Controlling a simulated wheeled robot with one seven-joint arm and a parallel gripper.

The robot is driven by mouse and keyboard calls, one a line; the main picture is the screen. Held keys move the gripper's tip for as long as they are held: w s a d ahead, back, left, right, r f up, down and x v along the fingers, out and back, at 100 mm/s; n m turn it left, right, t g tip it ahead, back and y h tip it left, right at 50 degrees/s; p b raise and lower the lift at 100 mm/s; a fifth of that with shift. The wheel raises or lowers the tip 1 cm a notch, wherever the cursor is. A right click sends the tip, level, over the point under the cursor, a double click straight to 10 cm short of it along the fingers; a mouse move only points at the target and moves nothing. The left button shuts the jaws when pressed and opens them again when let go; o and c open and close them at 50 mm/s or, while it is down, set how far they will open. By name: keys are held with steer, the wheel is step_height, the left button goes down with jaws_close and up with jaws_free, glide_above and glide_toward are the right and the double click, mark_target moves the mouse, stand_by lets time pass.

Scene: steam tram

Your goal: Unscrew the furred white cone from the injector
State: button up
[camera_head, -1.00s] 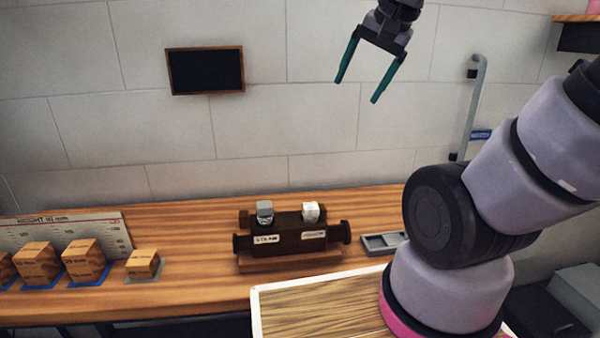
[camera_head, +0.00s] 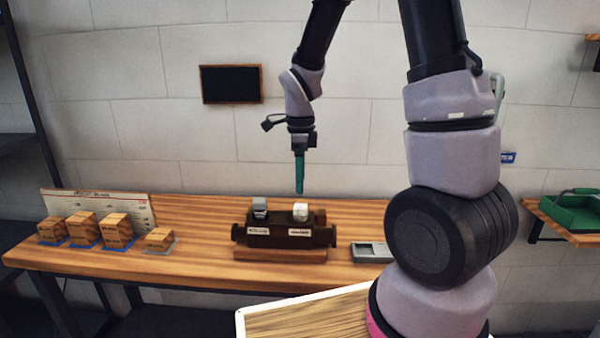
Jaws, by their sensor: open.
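The injector (camera_head: 284,241) is a dark brown block with round side ends and small white labels, standing on a wooden base on the bench. The white cone (camera_head: 300,212) sits on its top, right of centre; it looks like a pale block. A grey piece (camera_head: 259,207) sits on top at the left. My gripper (camera_head: 299,190) points straight down just above the white cone, with a small gap between. It is seen edge-on, so one teal finger covers the other; the jaws are open and hold nothing.
A grey tray (camera_head: 371,252) lies right of the injector. Several wooden blocks (camera_head: 115,230) stand at the left before a marked height board (camera_head: 140,205). A white-rimmed board (camera_head: 262,318) is in front. A green tray (camera_head: 575,212) sits on a shelf at the far right.

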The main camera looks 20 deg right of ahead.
mark_target(300, 206)
step_height(300, 206, down, 9)
steer(key=shift+f, duration=0.2)
stand_by(0.3)
jaws_close()
steer(key=shift+n, duration=2)
steer(key=shift+n, duration=2)
